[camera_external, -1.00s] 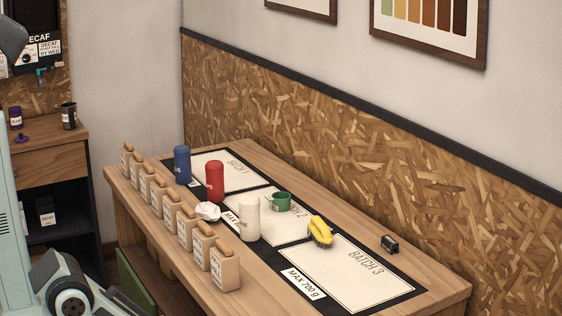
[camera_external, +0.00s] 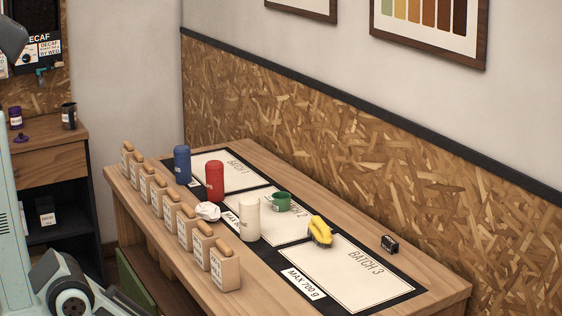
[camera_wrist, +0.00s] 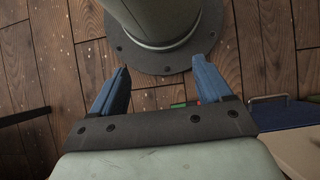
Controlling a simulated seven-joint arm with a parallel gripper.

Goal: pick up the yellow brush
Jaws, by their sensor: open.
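The yellow brush (camera_external: 320,230) lies on the table at the border between the BATCH 2 and BATCH 3 panels, its dark bristles showing at the lower side. My gripper (camera_wrist: 165,75) shows in the wrist view, with its two blue fingers spread apart and nothing between them. It points down at the wooden floor and a round grey base plate, away from the table top. The gripper does not show in the external view, and the brush does not show in the wrist view.
On the table (camera_external: 440,290), a white bottle (camera_external: 250,219), a green cup (camera_external: 280,202), a red canister (camera_external: 215,181) and a blue canister (camera_external: 182,165) stand left of the brush. Several bags line the front edge. A small black object (camera_external: 390,244) lies to the right. BATCH 3 is clear.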

